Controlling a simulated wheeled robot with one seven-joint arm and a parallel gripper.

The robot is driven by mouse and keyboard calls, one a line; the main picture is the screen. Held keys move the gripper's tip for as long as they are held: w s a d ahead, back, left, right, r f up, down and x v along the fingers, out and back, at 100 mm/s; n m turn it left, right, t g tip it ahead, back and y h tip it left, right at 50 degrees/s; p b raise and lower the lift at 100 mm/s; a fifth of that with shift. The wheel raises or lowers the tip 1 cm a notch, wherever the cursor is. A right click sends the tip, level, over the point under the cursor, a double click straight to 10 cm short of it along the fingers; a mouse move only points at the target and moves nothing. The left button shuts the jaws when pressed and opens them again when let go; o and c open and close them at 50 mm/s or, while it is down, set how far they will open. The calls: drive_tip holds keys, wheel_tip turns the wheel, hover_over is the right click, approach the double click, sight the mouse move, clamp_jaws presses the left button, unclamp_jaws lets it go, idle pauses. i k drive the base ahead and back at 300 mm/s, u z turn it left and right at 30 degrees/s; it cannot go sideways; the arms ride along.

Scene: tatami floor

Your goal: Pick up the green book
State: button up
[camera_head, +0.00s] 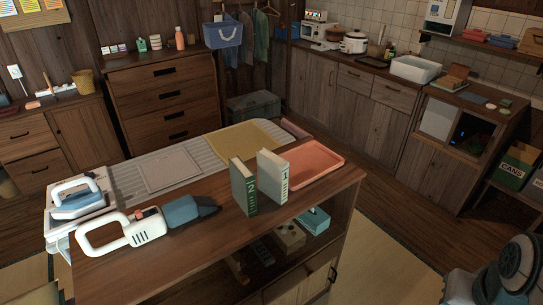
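The green book (244,188) stands upright on the wooden island counter (215,245), near its front edge, with a pale "2" on its spine. A pale grey-white book (273,178) marked "1" stands upright close to its right; I cannot tell whether the two touch. Part of my arm shows at the bottom right corner, well apart from the books. My gripper's fingers are not in view.
A coral tray (316,162) lies right of the books. A handheld vacuum (145,227) and an iron (78,198) are to the left. A ribbed board with a yellow mat (242,136) lies behind. The front counter is mostly clear. Tatami floor (375,265) is open at right.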

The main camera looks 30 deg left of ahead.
sight(243, 183)
drive_tip(key=u, duration=0.65)
drive_tip(key=i, duration=0.8)
drive_tip(key=u, duration=0.95)
